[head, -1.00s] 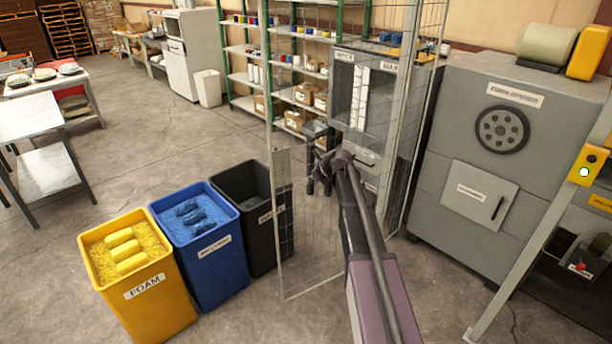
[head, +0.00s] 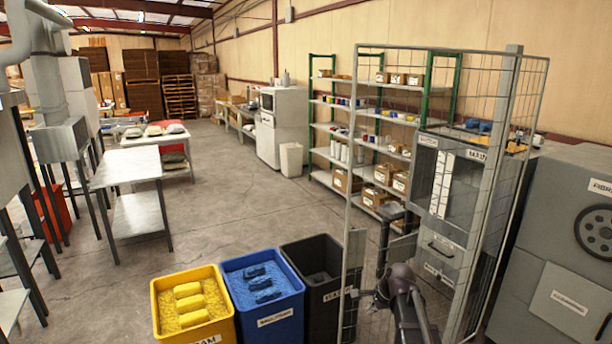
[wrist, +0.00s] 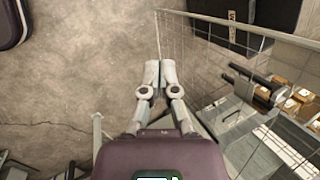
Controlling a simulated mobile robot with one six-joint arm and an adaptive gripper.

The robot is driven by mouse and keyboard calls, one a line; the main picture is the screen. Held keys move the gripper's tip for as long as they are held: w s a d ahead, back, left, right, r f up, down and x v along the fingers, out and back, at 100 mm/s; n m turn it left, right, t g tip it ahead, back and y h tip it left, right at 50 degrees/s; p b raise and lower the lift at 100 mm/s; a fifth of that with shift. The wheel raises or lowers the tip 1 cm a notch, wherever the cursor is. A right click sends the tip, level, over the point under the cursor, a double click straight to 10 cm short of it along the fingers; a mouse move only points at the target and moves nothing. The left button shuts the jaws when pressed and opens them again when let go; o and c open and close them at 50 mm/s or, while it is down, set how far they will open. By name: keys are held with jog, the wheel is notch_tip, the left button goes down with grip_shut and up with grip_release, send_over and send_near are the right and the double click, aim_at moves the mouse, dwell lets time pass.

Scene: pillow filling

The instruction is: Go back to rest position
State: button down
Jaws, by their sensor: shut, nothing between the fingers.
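My gripper (wrist: 160,74) is in the middle of the wrist view, with its two grey fingers together and nothing between them. It points over bare concrete floor beside a wire mesh panel. In the head view my gripper is hard to make out at the far end of my dark arm, low right of centre, in front of the mesh gate (head: 352,250) and near the black bin (head: 322,292). No object is held.
A yellow foam bin (head: 160,318) and a blue bin (head: 290,318) stand left of the black bin. The grey machine (head: 545,240) is at right. A metal table (head: 125,165) stands at left. Open floor (head: 235,200) lies between the tables and shelves.

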jog(key=s+a+f+n+g+h, duration=0.1)
jog(key=s+n+g, duration=0.1)
jog(key=s+n, duration=0.5)
jog(key=s+a+f+n+g+h, duration=0.1)
jog(key=s+n+h, duration=0.1)
jog(key=s+n, duration=0.6)
jog(key=s, duration=0.4)
jog(key=shift+s+a+g, duration=0.25)
jog(key=shift+g, duration=0.15)
jog(key=shift+a+f, duration=0.1)
jog(key=shift+a, duration=0.05)
